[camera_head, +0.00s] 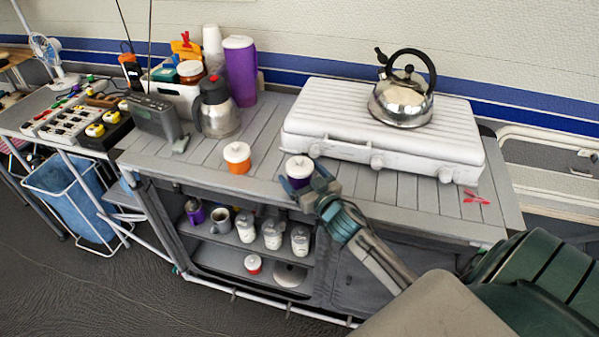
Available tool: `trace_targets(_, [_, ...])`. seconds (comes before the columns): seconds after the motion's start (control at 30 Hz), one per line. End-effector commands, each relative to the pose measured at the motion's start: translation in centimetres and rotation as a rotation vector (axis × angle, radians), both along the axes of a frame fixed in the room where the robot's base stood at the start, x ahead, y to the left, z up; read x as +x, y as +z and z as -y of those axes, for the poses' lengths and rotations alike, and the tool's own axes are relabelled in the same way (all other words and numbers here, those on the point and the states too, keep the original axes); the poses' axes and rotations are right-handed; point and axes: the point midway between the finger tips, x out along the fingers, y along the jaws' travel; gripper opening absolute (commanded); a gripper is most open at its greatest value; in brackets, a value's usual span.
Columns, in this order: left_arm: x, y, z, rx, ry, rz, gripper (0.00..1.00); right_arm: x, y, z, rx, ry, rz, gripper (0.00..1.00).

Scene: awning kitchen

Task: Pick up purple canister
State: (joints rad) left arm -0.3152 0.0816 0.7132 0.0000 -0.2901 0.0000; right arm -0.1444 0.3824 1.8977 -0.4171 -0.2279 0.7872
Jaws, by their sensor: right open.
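A small purple canister with a white lid (299,168) stands upright on the grey slatted counter (260,200), in front of the white stove. My right gripper (305,186) is open at the canister's front side, with its fingers close to the lower part of the canister. The fingers partly cover the purple body, and I cannot tell whether they touch it. My left gripper is not in view.
An orange canister with a white lid (237,158) stands to the left. A white stove (385,130) carries a steel kettle (402,100). A steel jug (217,112) and a tall purple container (240,72) stand at the back left. Shelves below hold several jars.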

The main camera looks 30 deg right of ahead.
Motion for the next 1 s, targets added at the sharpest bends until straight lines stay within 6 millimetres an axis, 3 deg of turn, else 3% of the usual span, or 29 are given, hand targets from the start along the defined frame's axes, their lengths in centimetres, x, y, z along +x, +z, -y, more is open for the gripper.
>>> trace_targets(0.13, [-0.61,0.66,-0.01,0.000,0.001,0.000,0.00,1.37,0.27,0.02,0.002,0.000,0.001,0.87])
trace_targets(0.4, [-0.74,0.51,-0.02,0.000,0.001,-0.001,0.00,1.53,0.06,0.01,0.000,0.000,0.001,0.87])
trace_targets(0.67, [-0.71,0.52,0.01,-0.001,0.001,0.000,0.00,1.52,0.07,0.02,0.000,0.000,0.001,0.38])
trace_targets(1.0, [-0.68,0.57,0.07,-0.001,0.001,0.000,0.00,1.53,0.45,0.02,0.000,0.000,0.003,0.37])
